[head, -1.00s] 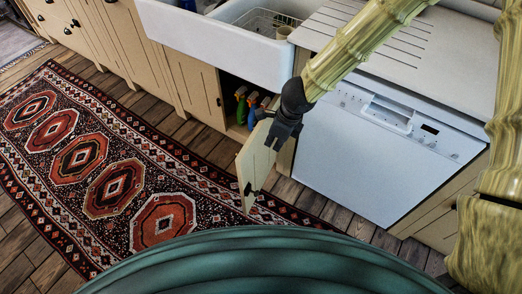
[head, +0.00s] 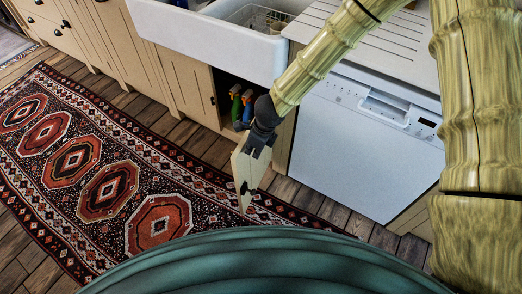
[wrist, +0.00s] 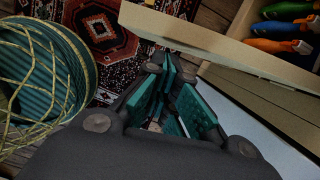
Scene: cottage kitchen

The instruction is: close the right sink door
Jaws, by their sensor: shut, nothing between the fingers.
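The right sink door (head: 250,178) is cream, with a dark knob, and stands open, sticking out from the cabinet under the white sink (head: 215,35). In the wrist view its top edge (wrist: 185,30) runs across the upper part. My gripper (head: 256,147) is shut and empty, at the door's upper part on the dishwasher side. In the wrist view the fingertips (wrist: 168,75) with teal pads are close to the door's outer face. I cannot tell whether they touch it. The gripper hides part of the door's upper area and hinge side.
Several spray bottles (head: 236,103) stand inside the open cabinet. The left sink door (head: 190,85) is closed. A white dishwasher (head: 355,150) is right of the open door. A patterned rug (head: 90,165) lies on the wooden floor in front.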

